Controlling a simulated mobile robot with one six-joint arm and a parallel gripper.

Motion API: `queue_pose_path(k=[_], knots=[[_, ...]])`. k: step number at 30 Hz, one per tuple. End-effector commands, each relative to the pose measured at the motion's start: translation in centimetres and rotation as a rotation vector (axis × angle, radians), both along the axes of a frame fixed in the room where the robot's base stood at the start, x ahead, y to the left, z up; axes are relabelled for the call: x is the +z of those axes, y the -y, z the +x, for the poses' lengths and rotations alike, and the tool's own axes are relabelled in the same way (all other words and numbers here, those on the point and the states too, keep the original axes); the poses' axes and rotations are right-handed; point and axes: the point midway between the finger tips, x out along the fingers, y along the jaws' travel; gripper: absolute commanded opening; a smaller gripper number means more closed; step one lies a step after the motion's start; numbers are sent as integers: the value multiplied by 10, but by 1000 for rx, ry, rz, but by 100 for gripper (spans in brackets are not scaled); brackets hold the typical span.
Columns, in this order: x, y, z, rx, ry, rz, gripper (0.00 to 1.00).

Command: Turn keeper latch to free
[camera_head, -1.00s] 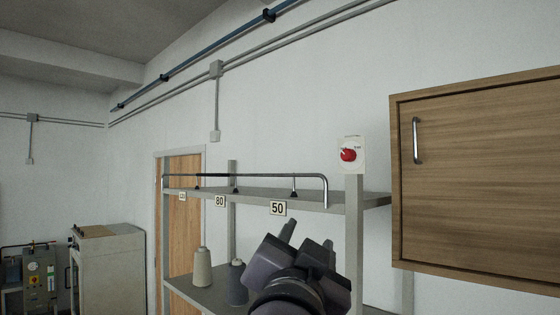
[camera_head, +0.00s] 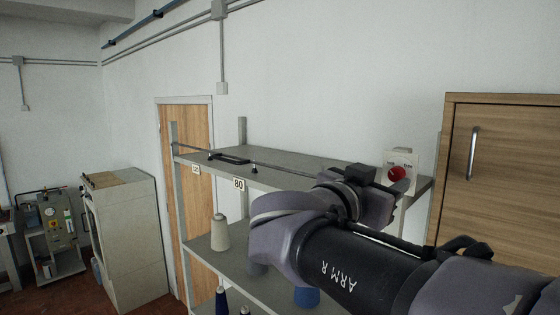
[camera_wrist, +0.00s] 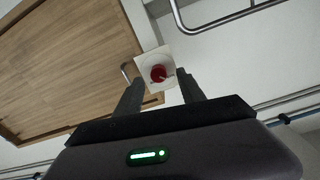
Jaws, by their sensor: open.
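The keeper latch is a red knob (camera_head: 397,174) on a white plate (camera_head: 411,160) at the top of the shelf's right post. The small lettering on the plate is too blurred to read, and I cannot tell which way the knob points. My gripper (camera_head: 376,178) is just left of the plate in the head view, its fingers hard to make out there. In the wrist view the two dark fingers (camera_wrist: 159,78) are spread apart and empty. The red knob (camera_wrist: 157,73) shows in the gap between their tips, apparently beyond them. I see no clear contact.
A wooden cabinet (camera_head: 503,180) with a metal handle hangs right of the latch. The grey shelf (camera_head: 285,166) with a metal rail (camera_wrist: 240,17) lies to the left, with thread cones (camera_head: 220,232) below. A wooden door (camera_head: 190,150) and pale cabinet (camera_head: 128,235) stand further left.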

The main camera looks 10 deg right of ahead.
Motion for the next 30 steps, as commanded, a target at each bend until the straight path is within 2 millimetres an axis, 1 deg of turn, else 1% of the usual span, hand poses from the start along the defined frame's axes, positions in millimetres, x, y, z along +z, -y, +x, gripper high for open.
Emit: queue_pose_path(k=[1,3,6,14,15,17,21,22,30], knots=[[3,8,5,-4,1,-1,47],[2,15,11,-2,0,-1,47],[1,20,15,-1,1,0,47],[0,22,17,1,2,0,47],[0,22,17,1,2,0,43],[0,22,17,1,2,0,31],[0,22,17,1,2,0,4],[0,22,17,1,2,0,0],[0,22,17,1,14,9,0]])
